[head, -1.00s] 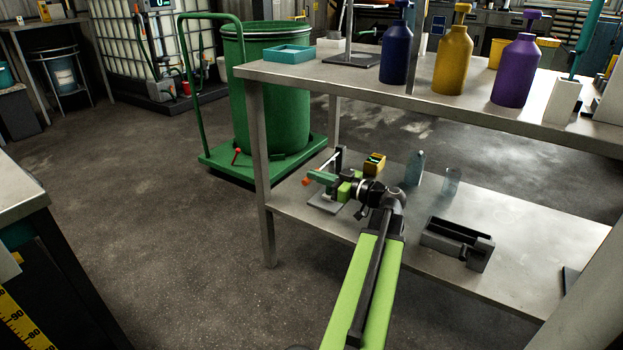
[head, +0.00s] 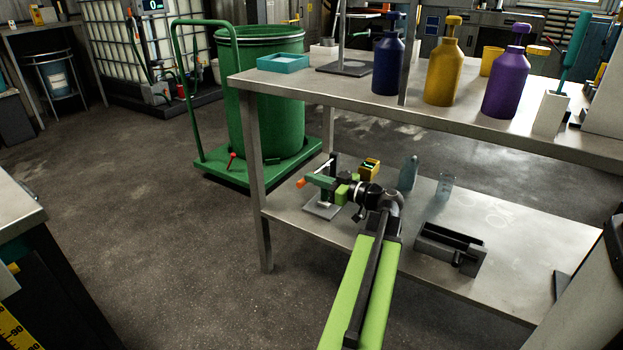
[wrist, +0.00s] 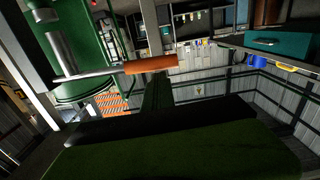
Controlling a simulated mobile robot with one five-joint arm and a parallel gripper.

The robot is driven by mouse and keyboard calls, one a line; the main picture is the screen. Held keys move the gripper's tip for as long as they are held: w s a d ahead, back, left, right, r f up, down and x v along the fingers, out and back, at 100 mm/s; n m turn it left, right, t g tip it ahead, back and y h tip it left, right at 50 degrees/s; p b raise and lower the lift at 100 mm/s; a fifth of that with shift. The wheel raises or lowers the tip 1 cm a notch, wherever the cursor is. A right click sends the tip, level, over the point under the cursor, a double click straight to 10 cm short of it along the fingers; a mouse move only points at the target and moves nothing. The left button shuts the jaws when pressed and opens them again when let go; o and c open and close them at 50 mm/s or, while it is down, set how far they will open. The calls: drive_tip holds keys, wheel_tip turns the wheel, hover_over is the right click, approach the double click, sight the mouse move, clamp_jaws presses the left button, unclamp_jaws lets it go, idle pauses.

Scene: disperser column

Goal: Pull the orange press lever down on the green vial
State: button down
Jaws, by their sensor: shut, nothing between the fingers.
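The press stands on the lower shelf at its left end, with a grey base plate (head: 322,211) and a dark upright post (head: 334,166). Its lever is a metal rod with an orange grip (head: 301,183); in the wrist view the orange grip (wrist: 151,64) lies across the picture, level, at the right end of the rod. My gripper (head: 312,180) is shut and empty, reaching left beside the press with its tip close to the orange grip. In the wrist view the green finger (wrist: 157,92) points at the grip; I cannot tell whether they touch. I cannot make out the green vial.
A small yellow box (head: 370,168), a blue-grey bottle (head: 408,174), a clear beaker (head: 445,186) and a dark holder (head: 450,247) share the lower shelf. The upper shelf (head: 345,97) hangs above. A green drum (head: 262,100) on a cart stands behind.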

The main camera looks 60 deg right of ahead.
drive_tip(key=s+r, duration=0.2)
drive_tip(key=s, duration=0.8)
drive_tip(key=shift+a+r, duration=0.25)
drive_tip(key=w+a+f+g+y+p, duration=0.3)
drive_tip(key=w+a+f+g, duration=0.15)
drive_tip(key=w+a, duration=0.8)
drive_tip(key=w+a+f+g+y+p, duration=0.3)
drive_tip(key=w+a+f+g+y, duration=0.15)
drive_tip(key=w+a, duration=0.75)
drive_tip(key=w+a+f+g+h+p, duration=0.1)
drive_tip(key=a+g+h+p, duration=0.25)
drive_tip(key=a, duration=1.15)
drive_tip(key=w+a+f+g+h+p, duration=0.1)
drive_tip(key=a+f+g+h+p, duration=0.3)
drive_tip(key=a, duration=1.1)
wheel_tip(320, 180, up, 40)
drive_tip(key=a+g+p, duration=0.1)
drive_tip(key=p, duration=3.6)
drive_tip(key=shift+w+r+m, duration=0.15)
drive_tip(key=shift+m, duration=0.15)
drive_tip(key=shift+a, duration=0.1)
